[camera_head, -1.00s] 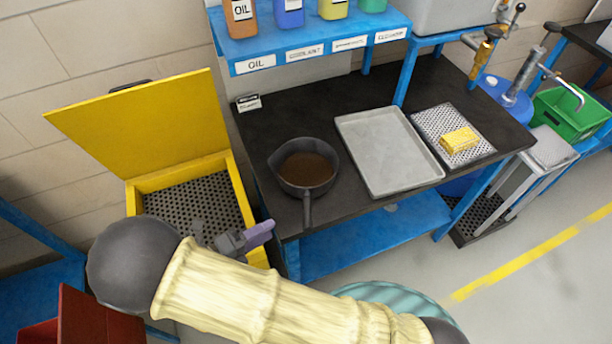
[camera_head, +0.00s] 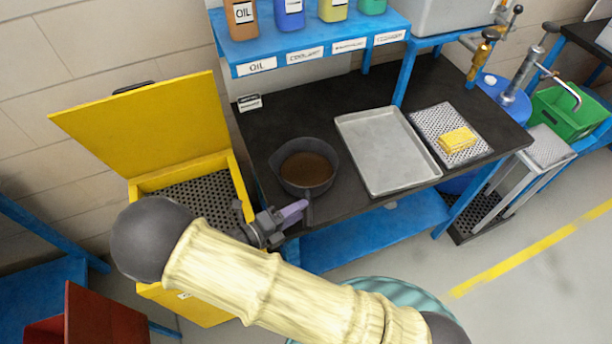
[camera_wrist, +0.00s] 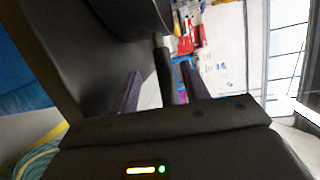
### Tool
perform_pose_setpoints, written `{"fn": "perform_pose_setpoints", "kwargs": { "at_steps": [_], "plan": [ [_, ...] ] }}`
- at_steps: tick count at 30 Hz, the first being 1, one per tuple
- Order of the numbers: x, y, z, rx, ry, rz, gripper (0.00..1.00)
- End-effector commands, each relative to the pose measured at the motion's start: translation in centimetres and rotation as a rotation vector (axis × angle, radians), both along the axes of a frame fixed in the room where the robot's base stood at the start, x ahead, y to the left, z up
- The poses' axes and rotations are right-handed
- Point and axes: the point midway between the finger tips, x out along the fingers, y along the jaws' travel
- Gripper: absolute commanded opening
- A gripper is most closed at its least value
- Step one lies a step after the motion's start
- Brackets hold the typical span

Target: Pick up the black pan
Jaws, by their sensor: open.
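The black pan (camera_head: 303,167) sits on the dark bench top near its left front corner, with brown contents inside. Its handle points toward the front edge. My gripper (camera_head: 298,211) is at the handle, beside the front edge of the bench. In the wrist view, the pan (camera_wrist: 135,16) is at the top and its dark handle runs down between the two purple fingers of my gripper (camera_wrist: 162,82). The fingers are open, with a gap on each side of the handle. In the head view my gripper partly hides the handle's end.
A grey metal tray (camera_head: 347,124) lies right of the pan, then a perforated mat (camera_head: 424,117) with a yellow sponge (camera_head: 457,140). A yellow open-lidded bin (camera_head: 143,188) stands left of the bench. A blue shelf (camera_head: 325,68) with bottles is above the back.

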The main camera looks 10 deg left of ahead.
Motion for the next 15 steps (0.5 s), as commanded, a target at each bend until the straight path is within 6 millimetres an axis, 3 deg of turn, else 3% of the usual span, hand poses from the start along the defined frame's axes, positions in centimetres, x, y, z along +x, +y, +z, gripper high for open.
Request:
{"fn": "perform_pose_setpoints", "kwargs": {
  "at_steps": [7, 15],
  "plan": [
    [2.8, -2.3, 0.2, -0.004, -0.002, -0.001, 0.46],
    [3.2, -2.7, -0.1, -0.001, 0.000, 0.000, 0.46]
  ]
}}
